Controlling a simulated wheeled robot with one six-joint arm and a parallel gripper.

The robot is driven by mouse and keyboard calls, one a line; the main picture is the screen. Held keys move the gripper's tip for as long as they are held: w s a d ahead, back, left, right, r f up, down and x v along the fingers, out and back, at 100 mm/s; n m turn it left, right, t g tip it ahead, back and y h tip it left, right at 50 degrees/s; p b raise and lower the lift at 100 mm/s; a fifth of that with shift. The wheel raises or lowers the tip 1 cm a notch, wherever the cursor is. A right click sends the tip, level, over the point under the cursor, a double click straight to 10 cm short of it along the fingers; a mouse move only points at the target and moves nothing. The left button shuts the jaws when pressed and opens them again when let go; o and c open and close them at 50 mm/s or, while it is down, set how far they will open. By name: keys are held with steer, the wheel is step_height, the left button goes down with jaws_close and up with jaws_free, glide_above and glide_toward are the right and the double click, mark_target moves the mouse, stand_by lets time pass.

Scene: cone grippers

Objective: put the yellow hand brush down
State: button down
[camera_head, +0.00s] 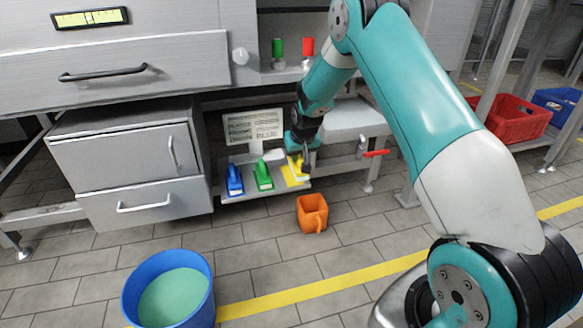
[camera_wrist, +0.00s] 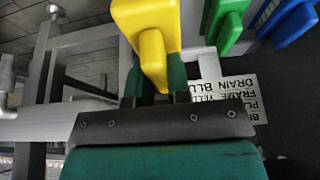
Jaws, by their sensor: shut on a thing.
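The yellow hand brush (camera_wrist: 147,22) is between the fingers of my gripper (camera_wrist: 160,80) in the wrist view. In the head view the yellow brush (camera_head: 298,166) is over the yellow patch (camera_head: 291,178) at the right end of the low grey shelf (camera_head: 252,193). My gripper (camera_head: 301,147) is shut on it from behind. I cannot tell whether the brush touches the shelf. A green brush (camera_head: 263,176) and a blue brush (camera_head: 235,180) stand to its left on the shelf. They also show at the upper right of the wrist view.
A sign with printed text (camera_head: 253,127) stands behind the shelf. An orange jug (camera_head: 312,214) is on the floor in front. A blue bucket (camera_head: 170,290) stands at the lower left. A drawer cabinet (camera_head: 130,172) is left of the shelf. A red-handled valve (camera_head: 375,153) is to the right.

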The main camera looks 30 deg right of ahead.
steer(key=w+d+b, duration=0.2)
steer(key=w+b, duration=0.1)
steer(key=w, duration=0.4)
step_height(320, 180, down, 7)
steer(key=b, duration=0.4)
steer(key=shift+w, duration=0.15)
steer(key=shift+w+d+f+b, duration=0.1)
steer(key=shift+w+f+b, duration=0.1)
steer(key=shift+b, duration=0.5)
steer(key=shift+r, duration=0.15)
steer(key=c, duration=1.1)
jaws_free()
